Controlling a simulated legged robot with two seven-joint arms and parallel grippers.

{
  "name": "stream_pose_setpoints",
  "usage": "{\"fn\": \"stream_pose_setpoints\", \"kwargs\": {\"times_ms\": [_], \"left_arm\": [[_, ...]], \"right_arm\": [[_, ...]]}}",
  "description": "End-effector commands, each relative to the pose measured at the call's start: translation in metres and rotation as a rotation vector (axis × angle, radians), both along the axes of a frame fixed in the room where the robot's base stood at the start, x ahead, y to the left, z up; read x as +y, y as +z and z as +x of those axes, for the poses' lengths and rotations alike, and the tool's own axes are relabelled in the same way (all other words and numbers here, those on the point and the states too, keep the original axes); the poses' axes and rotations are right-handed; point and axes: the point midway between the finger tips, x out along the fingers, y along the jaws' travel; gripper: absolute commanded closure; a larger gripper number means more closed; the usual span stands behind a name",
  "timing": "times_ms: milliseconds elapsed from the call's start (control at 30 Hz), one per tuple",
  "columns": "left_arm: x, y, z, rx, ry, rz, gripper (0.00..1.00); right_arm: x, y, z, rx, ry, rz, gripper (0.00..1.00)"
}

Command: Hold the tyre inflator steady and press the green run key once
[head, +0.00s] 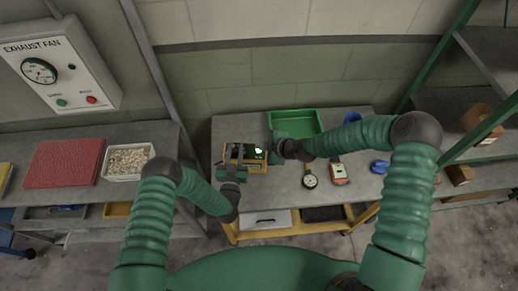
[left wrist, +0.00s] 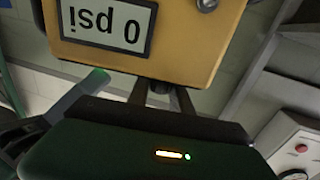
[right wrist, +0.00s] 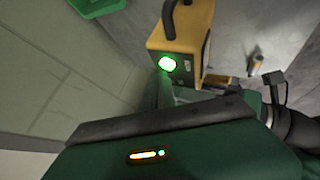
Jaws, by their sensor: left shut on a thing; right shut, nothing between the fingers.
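The yellow tyre inflator (head: 229,155) stands on the grey workbench, and it also shows in the left wrist view (left wrist: 205,50) and the right wrist view (right wrist: 187,40). Its display (left wrist: 108,25) reads 0 psi, upside down in that view. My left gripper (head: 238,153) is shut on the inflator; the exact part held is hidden. The round green key (right wrist: 167,63) glows on the inflator's face. My right gripper (head: 272,146) is shut and empty beside the key; its tips are close to the key, and I cannot tell whether they touch.
A green tray (head: 296,122) lies behind my right gripper. A round gauge (head: 310,181), a red-and-white device (head: 340,174) and a blue item (head: 379,167) lie to the right. An exhaust fan box (head: 62,68) hangs at left. The bench's front right is mostly clear.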

Motion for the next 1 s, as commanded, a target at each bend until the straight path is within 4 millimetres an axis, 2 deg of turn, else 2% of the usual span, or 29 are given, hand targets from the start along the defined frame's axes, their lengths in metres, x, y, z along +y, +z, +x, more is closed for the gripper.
{"fn": "stream_pose_setpoints", "kwargs": {"times_ms": [433,833,1000], "left_arm": [[0.0,0.0,0.0,0.0,0.0,0.0,1.0],[0.0,0.0,0.0,0.0,-0.001,0.0,1.0],[0.0,0.0,0.0,0.0,-0.001,0.0,1.0]], "right_arm": [[0.0,0.009,0.0,-0.001,0.0,0.0,1.0],[0.0,0.048,0.0,-0.003,0.001,-0.001,1.0],[0.0,0.056,0.0,-0.001,0.001,-0.001,1.0]]}}
